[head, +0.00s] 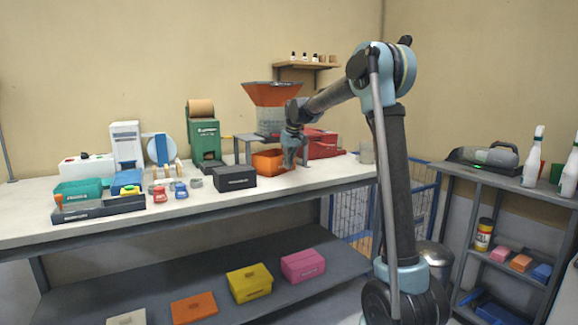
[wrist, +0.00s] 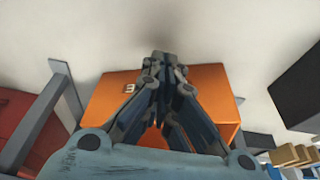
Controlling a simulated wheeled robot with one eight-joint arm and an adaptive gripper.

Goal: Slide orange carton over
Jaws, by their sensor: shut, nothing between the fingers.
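The orange carton (head: 268,161) stands on the white worktop by the hopper stand. My gripper (head: 290,166) points down at the carton's right end in the head view. In the wrist view my gripper (wrist: 160,58) is shut and empty, with its tips at the carton's edge against bare worktop. I cannot tell whether they touch the carton.
A black box (head: 235,178) stands left of the carton. The grey hopper stand (head: 240,138) and a red case (head: 321,143) are behind it. Another orange box (head: 194,307) lies on the lower shelf. Bare worktop (head: 330,171) lies to the right.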

